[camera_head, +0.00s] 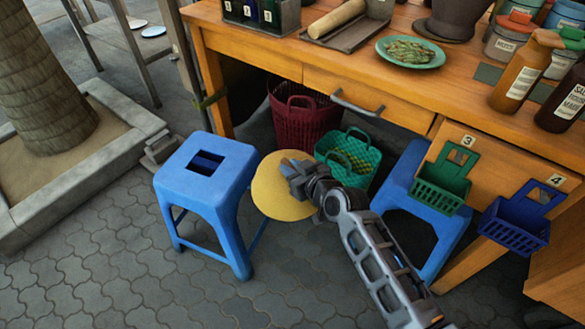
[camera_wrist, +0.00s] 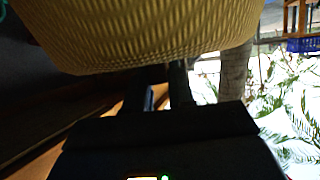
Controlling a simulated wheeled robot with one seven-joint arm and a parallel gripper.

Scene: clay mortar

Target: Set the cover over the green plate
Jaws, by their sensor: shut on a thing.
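The cover is a round yellow woven dome (camera_head: 278,203). My gripper (camera_head: 292,172) is shut on it and holds it in the air in front of the table, beside the left blue stool. In the wrist view the woven cover (camera_wrist: 150,35) fills the top, with the gripper fingers (camera_wrist: 167,88) below it; the exact grip point is hidden. The green plate (camera_head: 410,52) stands on the table top with a heap of greenish food on it, uncovered. The cover is apart from the plate, lower and to its left.
The wooden table (camera_head: 270,62) has a drawer handle (camera_head: 357,103) on its front. A rolling pin (camera_head: 336,19) on a board, a dark mortar (camera_head: 447,18) and sauce bottles (camera_head: 522,72) stand around the plate. Blue stools (camera_head: 226,175), a red basket (camera_head: 303,118) and green baskets (camera_head: 350,150) are below.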

